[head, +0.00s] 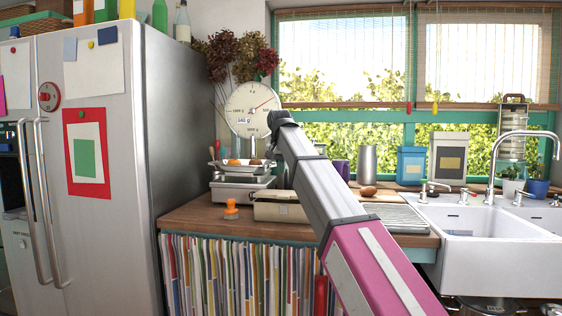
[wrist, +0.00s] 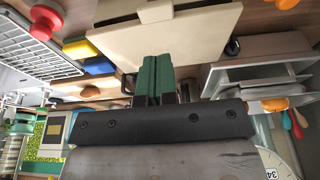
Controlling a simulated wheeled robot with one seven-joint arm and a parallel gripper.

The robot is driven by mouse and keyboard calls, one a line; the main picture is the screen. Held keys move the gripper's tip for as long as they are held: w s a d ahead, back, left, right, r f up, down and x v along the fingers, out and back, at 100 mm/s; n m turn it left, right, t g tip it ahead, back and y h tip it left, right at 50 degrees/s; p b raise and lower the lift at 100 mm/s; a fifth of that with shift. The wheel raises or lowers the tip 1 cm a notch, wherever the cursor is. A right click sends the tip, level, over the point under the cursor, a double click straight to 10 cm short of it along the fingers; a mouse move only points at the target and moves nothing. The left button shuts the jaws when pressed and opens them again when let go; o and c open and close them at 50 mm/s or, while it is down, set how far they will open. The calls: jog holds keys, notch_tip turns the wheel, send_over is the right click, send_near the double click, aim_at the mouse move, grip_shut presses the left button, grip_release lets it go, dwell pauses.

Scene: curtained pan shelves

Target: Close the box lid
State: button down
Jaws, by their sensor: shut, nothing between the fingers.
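A cream box (head: 281,208) with a small front latch stands on the wooden counter, left of and partly behind my arm in the head view. In the wrist view, the box (wrist: 185,35) fills the top middle, showing a broad cream panel and its latch. I cannot tell from these views how far the lid stands open. My gripper (wrist: 157,60) is shut and empty, its green finger pads together, overlapping the box's edge in the wrist view. Whether they touch it is unclear. In the head view, the fingers are not clear at the arm's far end.
A brown egg-shaped item (head: 368,191), a drying rack (head: 395,217) and a white sink (head: 485,222) lie to the right. A fridge (head: 110,150) bounds the left.

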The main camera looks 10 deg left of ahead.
aim_at(282, 197)
jog(key=x, duration=0.2)
jog(key=s+x, duration=0.1)
jog(key=x, duration=0.4)
jog(key=shift+s+f, duration=0.1)
jog(key=shift+f, duration=0.45)
jog(key=shift+s+d+f+t, duration=0.15)
jog(key=shift+f+t, duration=0.1)
jog(key=shift+f, duration=0.25)
jog(key=shift+s+a+f+t, duration=0.15)
jog(key=shift+f+t, duration=0.1)
jog(key=shift+f, duration=0.45)
jog(key=shift+w, duration=0.1)
jog(key=shift+r, duration=0.15)
